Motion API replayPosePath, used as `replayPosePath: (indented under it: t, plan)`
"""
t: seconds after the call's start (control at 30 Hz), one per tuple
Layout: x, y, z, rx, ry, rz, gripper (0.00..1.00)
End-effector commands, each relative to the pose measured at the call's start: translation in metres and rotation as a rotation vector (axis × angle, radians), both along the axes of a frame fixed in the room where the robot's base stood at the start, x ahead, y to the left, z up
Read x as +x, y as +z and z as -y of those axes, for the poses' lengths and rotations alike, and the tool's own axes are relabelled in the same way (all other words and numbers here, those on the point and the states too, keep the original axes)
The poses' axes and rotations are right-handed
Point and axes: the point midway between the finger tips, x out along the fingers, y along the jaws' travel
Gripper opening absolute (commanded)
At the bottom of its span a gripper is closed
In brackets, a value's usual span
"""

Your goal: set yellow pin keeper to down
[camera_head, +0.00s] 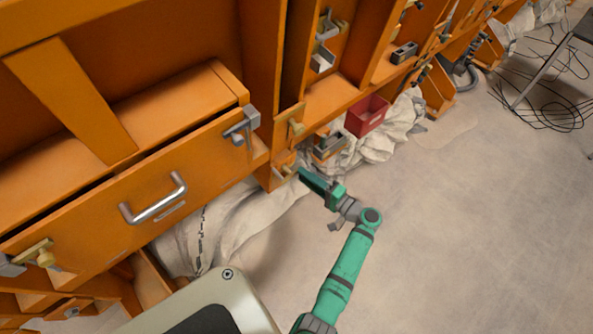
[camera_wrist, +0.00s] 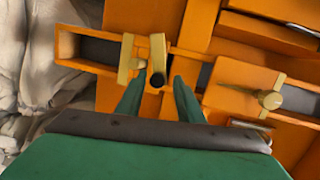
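A yellow pin keeper (camera_wrist: 158,52) stands upright in the wrist view, on an orange frame with a grey slot, beside a flat yellow plate (camera_wrist: 127,60). A dark round pin end shows at its near end. My gripper (camera_wrist: 159,79) has its two green fingers apart, one on each side of the keeper's near end, with visible gaps. No grip on it shows. In the head view my gripper (camera_head: 301,171) reaches a small yellow piece (camera_head: 285,170) low on the orange cabinet; its details are too small to tell.
Another yellow knob (camera_wrist: 270,100) sits at right in the wrist view. In the head view, a yellow piece (camera_head: 297,125) is above my gripper, and a red bin (camera_head: 366,115) and white sacks (camera_head: 238,222) are nearby.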

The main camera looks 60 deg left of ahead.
Motion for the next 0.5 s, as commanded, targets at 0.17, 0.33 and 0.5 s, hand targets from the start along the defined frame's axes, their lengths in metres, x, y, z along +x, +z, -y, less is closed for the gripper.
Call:
replayPosePath:
  t: [0.17, 0.33, 0.5]
  plan:
    - [0.007, -0.001, 0.028, -0.001, -0.001, 0.0, 0.34]
    - [0.01, -0.001, 0.041, 0.0, 0.0, -0.001, 0.34]
    - [0.011, -0.001, 0.044, 0.0, 0.001, 0.0, 0.34]
